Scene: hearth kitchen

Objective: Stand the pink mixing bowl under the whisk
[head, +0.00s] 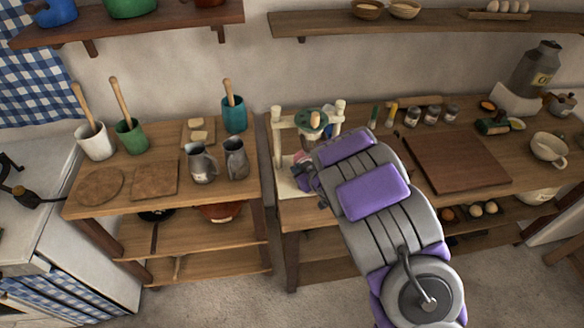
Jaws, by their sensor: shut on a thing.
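My gripper (304,174) is at the cream stand (277,140) on the middle wooden table. It is shut on the pink mixing bowl (298,157), of which only a small patch shows beside the jaws. The stand has two posts and a crossbar with a round green-topped piece (314,121) at its middle. The whisk is not clear; anything below the crossbar is mostly hidden by my arm and gripper. I cannot tell whether the bowl rests on the stand's base (285,188) or is held above it.
A brown board (455,162) lies right of my arm, with several jars (432,116) behind it. The left table holds metal jugs (202,164), utensil pots (95,141) and brown mats (154,180). A gap separates the two tables. The floor in front is clear.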

